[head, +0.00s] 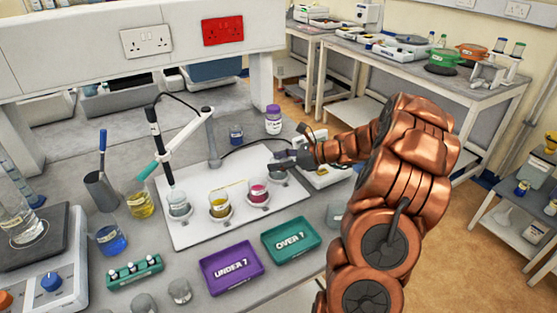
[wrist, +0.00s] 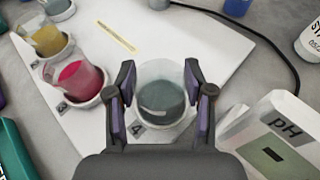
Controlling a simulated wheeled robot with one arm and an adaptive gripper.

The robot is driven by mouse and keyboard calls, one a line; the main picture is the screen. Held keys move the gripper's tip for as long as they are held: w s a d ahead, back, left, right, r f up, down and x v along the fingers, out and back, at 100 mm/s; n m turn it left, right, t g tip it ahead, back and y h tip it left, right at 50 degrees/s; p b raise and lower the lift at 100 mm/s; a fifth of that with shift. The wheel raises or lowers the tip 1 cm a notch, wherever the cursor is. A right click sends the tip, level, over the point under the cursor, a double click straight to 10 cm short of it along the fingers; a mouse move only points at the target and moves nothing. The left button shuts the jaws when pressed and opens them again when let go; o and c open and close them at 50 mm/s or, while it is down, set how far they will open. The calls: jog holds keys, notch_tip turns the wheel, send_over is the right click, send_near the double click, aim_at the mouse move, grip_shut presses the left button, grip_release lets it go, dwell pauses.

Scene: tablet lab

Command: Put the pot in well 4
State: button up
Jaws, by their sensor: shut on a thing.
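My gripper (wrist: 160,98) is shut on a glass pot (wrist: 161,88) of grey-teal liquid, with one dark finger on each side. The pot is upright at the end of the white board (wrist: 205,40), right by the label 4 (wrist: 137,128). The rim of well 4 is mostly hidden under the pot, so I cannot tell whether the pot rests in it or hangs just above. In the head view my gripper (head: 284,160) is at the right of the row, and the pot (head: 278,176) shows just below it.
A red pot (head: 258,192) and a yellow pot (head: 220,206) stand in neighbouring wells. A pot (head: 179,207) under the probe stands farther left. A pH meter (wrist: 280,140) is close right of my gripper. Purple (head: 231,268) and green trays (head: 291,241) lie in front.

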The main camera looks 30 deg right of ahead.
jog(key=shift+f, duration=0.1)
jog(key=o, duration=1.2)
jog(key=b+v, duration=0.2)
jog(key=v, duration=1)
jog(key=s+a+n+g, duration=0.3)
jog(key=a+n, duration=0.2)
jog(key=a, duration=0.4)
jog(key=s+a+n+g, duration=0.2)
jog(key=a+n+g, duration=0.15)
jog(key=a, duration=0.65)
jog(key=s+a+n+g, duration=0.3)
jog(key=a+n, duration=0.2)
jog(key=a, duration=0.4)
jog(key=s+a+n+g+h, duration=0.2)
jog(key=s+a+n+h, duration=0.35)
jog(key=s, duration=0.55)
jog(key=s+f+n+h, duration=0.1)
jog(key=s+n, duration=0.2)
jog(key=s+d+f+n+h, duration=0.1)
jog(key=s+n, duration=0.2)
jog(key=s, duration=0.1)
jog(key=s+d+f+n+h, duration=0.1)
jog(key=s+n, duration=0.2)
jog(key=shift+s+d+g, duration=0.15)
jog(key=shift+s+g, duration=0.1)
jog(key=shift+g, duration=0.1)
